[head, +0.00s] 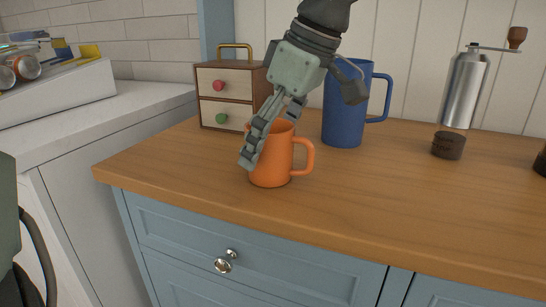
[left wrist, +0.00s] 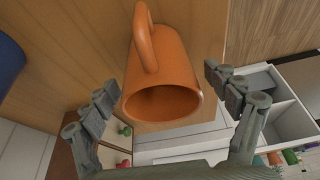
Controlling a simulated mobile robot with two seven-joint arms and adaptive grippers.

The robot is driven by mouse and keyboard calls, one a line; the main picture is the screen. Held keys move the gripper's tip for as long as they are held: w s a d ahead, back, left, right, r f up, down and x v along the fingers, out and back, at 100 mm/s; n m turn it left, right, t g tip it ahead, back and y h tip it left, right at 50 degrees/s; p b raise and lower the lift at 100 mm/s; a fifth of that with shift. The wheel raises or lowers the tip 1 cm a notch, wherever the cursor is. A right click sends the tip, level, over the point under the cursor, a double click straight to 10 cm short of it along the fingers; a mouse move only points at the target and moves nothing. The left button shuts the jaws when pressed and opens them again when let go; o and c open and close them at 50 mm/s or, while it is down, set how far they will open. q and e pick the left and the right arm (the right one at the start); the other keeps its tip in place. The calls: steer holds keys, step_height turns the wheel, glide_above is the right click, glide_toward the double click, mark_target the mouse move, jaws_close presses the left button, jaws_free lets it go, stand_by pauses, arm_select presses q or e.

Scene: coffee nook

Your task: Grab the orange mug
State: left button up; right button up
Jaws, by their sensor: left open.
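The orange mug (head: 272,165) stands upright on the wooden counter near its front edge, with its handle to the right in the head view. My left gripper (head: 272,128) comes down over it from above, open. One finger is in front of the mug's left side, and the other is partly hidden behind its rim. In the left wrist view the mug (left wrist: 165,85) lies between the two spread fingers, its empty mouth toward the camera, and gaps show on both sides. My right gripper is not in view.
A blue pitcher (head: 343,112) stands close behind the mug to the right. A small wooden drawer box (head: 226,82) is behind left. A metal grinder (head: 465,88) and a dark round container (head: 448,145) are farther right. The wooden counter (head: 400,200) is clear right of the mug.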

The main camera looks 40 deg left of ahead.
arm_select(q)
steer(key=shift+x, duration=0.95)
steer(key=c, duration=1.5)
